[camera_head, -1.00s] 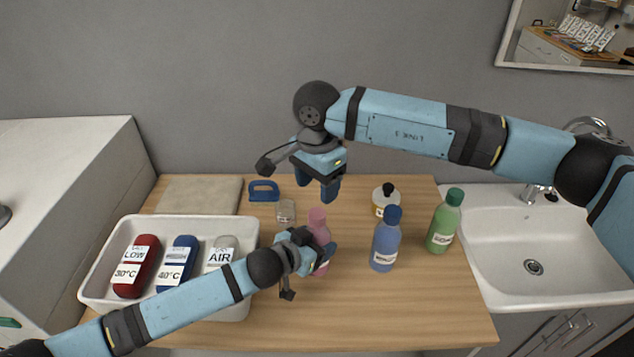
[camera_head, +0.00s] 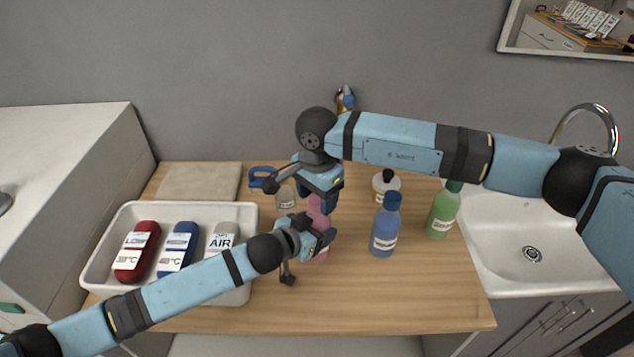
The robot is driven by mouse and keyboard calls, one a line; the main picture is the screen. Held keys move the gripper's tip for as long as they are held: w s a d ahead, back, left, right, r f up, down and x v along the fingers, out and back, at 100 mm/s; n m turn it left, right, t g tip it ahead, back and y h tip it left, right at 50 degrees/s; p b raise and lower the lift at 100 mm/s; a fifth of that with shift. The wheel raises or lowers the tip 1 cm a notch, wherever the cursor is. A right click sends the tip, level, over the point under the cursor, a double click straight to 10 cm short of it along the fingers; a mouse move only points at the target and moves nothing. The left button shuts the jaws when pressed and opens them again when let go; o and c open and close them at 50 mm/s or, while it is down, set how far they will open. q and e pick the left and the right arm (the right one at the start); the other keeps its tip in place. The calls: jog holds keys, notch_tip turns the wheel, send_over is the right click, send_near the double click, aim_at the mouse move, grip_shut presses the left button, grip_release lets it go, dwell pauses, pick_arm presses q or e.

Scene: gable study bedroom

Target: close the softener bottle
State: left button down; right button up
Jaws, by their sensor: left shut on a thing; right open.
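A pink bottle (camera_head: 316,213) stands upright on the wooden top, left of the blue bottle (camera_head: 385,232). Its label is mostly hidden, so I cannot read it. My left gripper (camera_head: 319,240) is shut around its body from the left. My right gripper (camera_head: 327,205) is open and points down at the top of the pink bottle, with its fingers overlapping the bottle's upper part in the view. I cannot tell whether they touch it. The fingers partly hide the top, so I cannot make out the state of its cap.
A green bottle (camera_head: 441,214) and a white bottle with a black top (camera_head: 386,180) stand to the right, partly behind my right arm. A white tray (camera_head: 110,218) with red, blue and grey labelled items is at left. A sink (camera_head: 497,270) adjoins on the right.

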jog(key=shift+f, duration=0.35)
jog(key=c, duration=0.9)
jog(key=m, duration=0.5)
jog(key=shift+m, duration=0.3)
jog(key=m, duration=0.6)
jog(key=o, duration=1)
jog(key=shift+r, duration=0.1)
